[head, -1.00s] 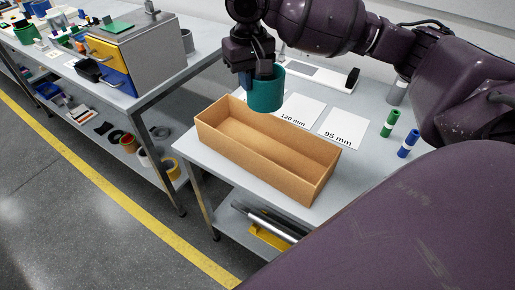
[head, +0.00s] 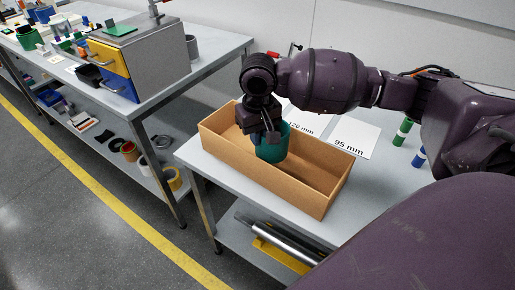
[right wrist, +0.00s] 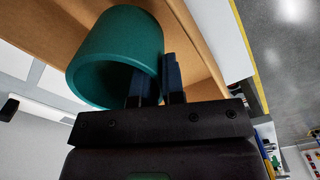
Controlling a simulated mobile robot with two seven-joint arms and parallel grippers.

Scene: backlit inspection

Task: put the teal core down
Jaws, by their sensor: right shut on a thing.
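The teal core (head: 272,146) is a short, wide, hollow cylinder. My right gripper (head: 268,136) is shut on its wall and holds it over the open cardboard box (head: 305,197). In the head view the core's lower part overlaps the box's inside; I cannot tell whether it touches the bottom. In the right wrist view the core (right wrist: 118,58) is gripped by its wall between the two dark fingers (right wrist: 155,85), with the box's brown surface behind it. My left gripper is not in view.
White cards marked 120 mm (head: 304,124) and 95 mm (head: 354,138) lie behind the box. A green roll (head: 403,131) and a blue roll (head: 418,157) stand at the right. A second bench (head: 205,62) with a drawer cabinet (head: 140,60) is at the left.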

